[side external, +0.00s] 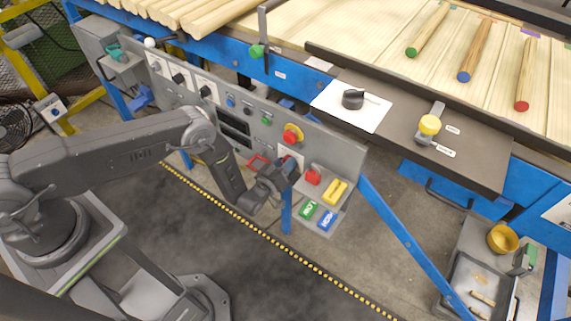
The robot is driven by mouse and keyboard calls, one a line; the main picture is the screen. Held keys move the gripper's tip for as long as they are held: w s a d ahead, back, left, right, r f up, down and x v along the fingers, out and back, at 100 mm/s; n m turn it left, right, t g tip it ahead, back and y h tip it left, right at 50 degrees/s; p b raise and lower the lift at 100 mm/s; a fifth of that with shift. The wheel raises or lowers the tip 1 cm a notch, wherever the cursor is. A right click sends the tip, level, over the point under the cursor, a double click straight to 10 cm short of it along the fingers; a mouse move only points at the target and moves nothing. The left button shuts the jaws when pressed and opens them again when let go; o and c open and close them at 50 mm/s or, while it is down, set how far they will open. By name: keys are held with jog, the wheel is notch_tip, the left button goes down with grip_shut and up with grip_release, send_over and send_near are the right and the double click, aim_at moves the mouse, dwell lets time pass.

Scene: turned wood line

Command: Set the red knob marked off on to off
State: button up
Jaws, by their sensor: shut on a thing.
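My gripper (291,168) is at the lower part of the grey control panel (345,154), in front of a pale plate (290,149). It is shut on the red knob there. My fingers hide nearly all of the knob, so its pointer and its off and on marks cannot be read.
A red padlock-like piece (313,176) is close on the right, beside a yellow block (335,192). Green (308,209) and blue (326,219) tags lie below. A red frame (258,162) is on the left.

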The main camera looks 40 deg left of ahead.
jog(key=o, duration=0.9)
jog(key=s, duration=1.3)
jog(key=shift+s, duration=0.4)
